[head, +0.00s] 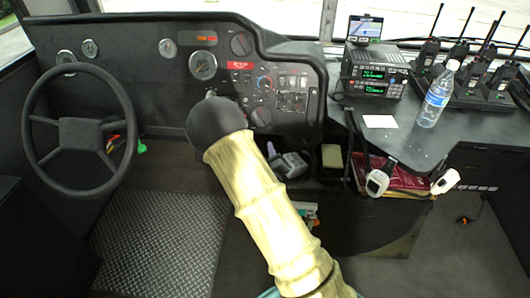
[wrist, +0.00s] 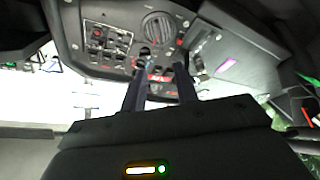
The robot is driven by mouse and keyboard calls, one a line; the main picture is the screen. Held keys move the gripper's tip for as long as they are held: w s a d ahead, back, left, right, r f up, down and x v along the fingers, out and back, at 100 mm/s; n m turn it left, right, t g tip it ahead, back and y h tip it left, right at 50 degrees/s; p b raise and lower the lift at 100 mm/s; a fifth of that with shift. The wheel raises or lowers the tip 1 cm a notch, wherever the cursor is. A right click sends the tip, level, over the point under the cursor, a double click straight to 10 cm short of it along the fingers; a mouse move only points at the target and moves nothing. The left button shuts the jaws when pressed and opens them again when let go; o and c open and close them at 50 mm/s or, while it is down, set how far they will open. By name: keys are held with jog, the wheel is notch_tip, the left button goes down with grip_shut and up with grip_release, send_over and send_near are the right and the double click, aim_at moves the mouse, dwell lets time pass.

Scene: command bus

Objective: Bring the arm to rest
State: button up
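My arm, in a pale yellow sleeve (head: 250,190), reaches from the bottom of the head view up to the dashboard (head: 130,40). Its dark rounded end covers most of my gripper (head: 211,94), which points at the panel below a round gauge (head: 203,65). In the wrist view, the two dark fingers of my gripper (wrist: 160,67) stand apart with a gap between them. I see nothing held in the gap. The fingers point at the switch panel (wrist: 110,40). I cannot tell whether the fingertips touch it.
A steering wheel (head: 80,128) is at the left. A side counter (head: 400,135) at the right carries a radio unit (head: 374,72), a water bottle (head: 437,95) and several handheld radios (head: 458,55). Two handsets hang at its edge. Open floor (head: 160,240) lies left of my arm.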

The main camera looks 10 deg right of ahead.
jog(key=shift+d, duration=0.1)
dwell(0.3)
jog(key=s+d+r+m+g+y, duration=0.1)
jog(key=s+r+m+g, duration=0.15)
jog(key=s+g, duration=0.65)
jog(key=s+d+r+m+g+y, duration=0.1)
jog(key=s+r+m+g, duration=0.15)
jog(key=s+g, duration=0.75)
jog(key=s+r+t+p, duration=0.2)
jog(key=r+p, duration=1.2)
jog(key=s+r+t+p, duration=0.2)
jog(key=r+p, duration=1.2)
jog(key=shift+s+r+m, duration=0.2)
jog(key=shift+m, duration=0.1)
jog(key=shift+a, duration=0.1)
dwell(0.3)
